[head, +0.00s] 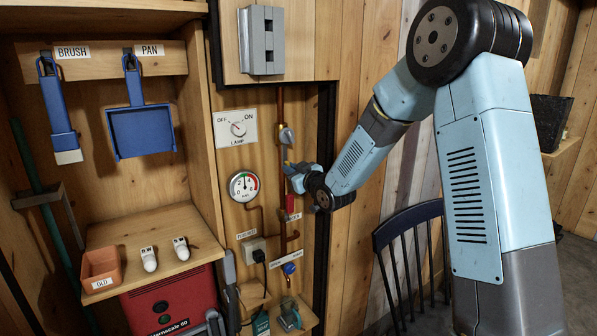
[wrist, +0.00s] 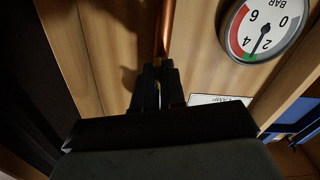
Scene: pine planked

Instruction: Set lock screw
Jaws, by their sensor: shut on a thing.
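My gripper (head: 290,168) is at the copper pipe (head: 281,105) on the plank wall, just below a grey fitting (head: 286,135) and right of and above the pressure gauge (head: 244,186). In the wrist view my gripper's two dark fingers (wrist: 159,72) are close together in front of the pipe (wrist: 165,28). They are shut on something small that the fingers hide. I cannot make out a lock screw in either view. The gauge also shows in the wrist view (wrist: 264,30), upside down, with its needle near 2 to 4.
A lamp switch plate (head: 237,128) is above the gauge. A red tag or handle (head: 290,205) and a blue knob (head: 289,268) are lower on the pipework. A dark chair (head: 410,240) stands at the right.

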